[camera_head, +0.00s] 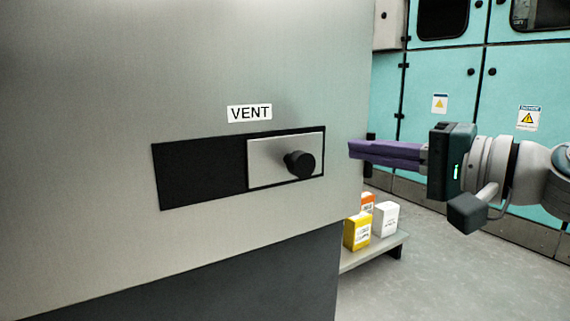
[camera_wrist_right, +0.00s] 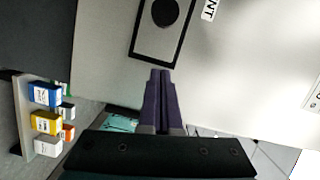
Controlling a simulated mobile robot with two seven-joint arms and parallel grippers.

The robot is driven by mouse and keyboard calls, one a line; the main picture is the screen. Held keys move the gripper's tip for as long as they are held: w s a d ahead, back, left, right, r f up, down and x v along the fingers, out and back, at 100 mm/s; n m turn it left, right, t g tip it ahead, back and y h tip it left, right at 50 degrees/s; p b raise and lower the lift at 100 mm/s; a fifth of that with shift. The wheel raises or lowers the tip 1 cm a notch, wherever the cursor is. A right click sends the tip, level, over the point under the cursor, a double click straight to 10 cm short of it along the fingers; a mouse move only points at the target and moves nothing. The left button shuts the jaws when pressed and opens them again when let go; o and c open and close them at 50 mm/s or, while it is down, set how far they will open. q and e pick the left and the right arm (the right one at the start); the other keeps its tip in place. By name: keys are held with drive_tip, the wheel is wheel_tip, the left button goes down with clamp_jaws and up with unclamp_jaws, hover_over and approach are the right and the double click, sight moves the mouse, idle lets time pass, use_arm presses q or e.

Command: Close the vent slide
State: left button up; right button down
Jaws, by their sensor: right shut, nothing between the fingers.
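The vent slide (camera_head: 268,163) is a light metal plate with a round black knob (camera_head: 300,164). It sits at the right end of a dark slot (camera_head: 200,174) in the grey panel, and the left part of the slot is uncovered. A VENT label (camera_head: 249,113) is above it. My right gripper (camera_head: 352,150) is shut and empty, to the right of the knob and apart from it, pointing left. In the wrist view the shut purple fingers (camera_wrist_right: 160,75) point toward the slot's frame, with the knob (camera_wrist_right: 165,12) beyond them. My left gripper is not in view.
A low shelf (camera_head: 385,249) with several small boxes, one yellow (camera_head: 357,232) and one white (camera_head: 385,219), stands below my right gripper. Teal cabinets (camera_head: 440,90) stand behind. The panel face left of the knob is clear.

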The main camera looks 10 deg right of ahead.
sight(295, 162)
drive_tip(key=a, duration=0.2)
drive_tip(key=a+f+p, duration=0.1)
drive_tip(key=a, duration=0.1)
drive_tip(key=shift+a, duration=0.3)
drive_tip(key=shift+r, duration=0.1)
